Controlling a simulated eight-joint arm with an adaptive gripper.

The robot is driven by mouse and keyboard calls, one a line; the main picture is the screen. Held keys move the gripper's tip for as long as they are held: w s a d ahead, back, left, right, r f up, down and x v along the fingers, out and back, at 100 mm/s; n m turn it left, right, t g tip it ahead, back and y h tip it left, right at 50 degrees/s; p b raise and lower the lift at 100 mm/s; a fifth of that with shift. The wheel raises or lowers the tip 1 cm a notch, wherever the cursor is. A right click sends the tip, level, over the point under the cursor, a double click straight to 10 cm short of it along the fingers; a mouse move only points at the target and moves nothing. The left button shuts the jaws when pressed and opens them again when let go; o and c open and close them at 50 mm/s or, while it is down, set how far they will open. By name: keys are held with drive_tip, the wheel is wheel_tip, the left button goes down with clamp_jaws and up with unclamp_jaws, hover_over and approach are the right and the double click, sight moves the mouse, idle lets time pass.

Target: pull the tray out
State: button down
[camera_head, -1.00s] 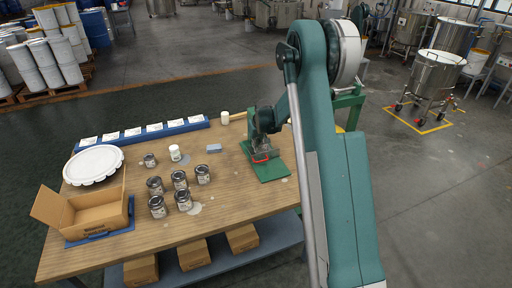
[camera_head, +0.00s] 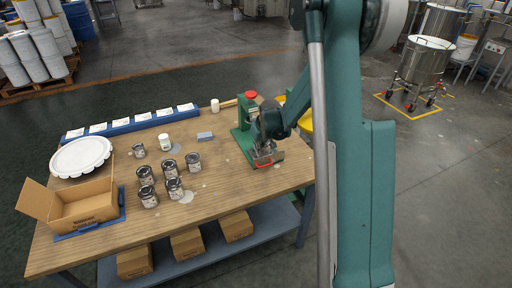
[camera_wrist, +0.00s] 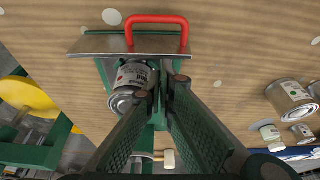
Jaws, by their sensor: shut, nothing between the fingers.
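The tray (camera_wrist: 105,44) is a thin metal plate with a red handle (camera_wrist: 157,19) along its front. It sticks out at the front of the green press (camera_head: 243,137); in the head view the tray (camera_head: 273,158) reaches the base's front end. A labelled can (camera_wrist: 133,78) stands behind the handle, partly hidden by my fingers in the wrist view. My gripper (camera_wrist: 166,76) is shut and empty, its tips close beside the can and behind the handle. Whether the tips touch either is unclear. My wrist hides part of the press in the head view.
Several dark cans (camera_head: 174,188) stand on the table (camera_head: 210,200) to the left. An open carton (camera_head: 85,205), a round white lid (camera_head: 80,157) and a blue label rack (camera_head: 125,127) lie further left. Bare tabletop lies in front of the handle.

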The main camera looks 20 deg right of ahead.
drive_tip(key=shift+s+f, duration=0.1)
drive_tip(key=shift+s, duration=0.3)
drive_tip(key=shift+s, duration=0.1)
drive_tip(key=p+v, duration=0.3)
drive_tip(key=v, duration=0.7)
drive_tip(key=shift+w+p, duration=0.4)
drive_tip(key=shift+w, duration=0.05)
idle(0.3)
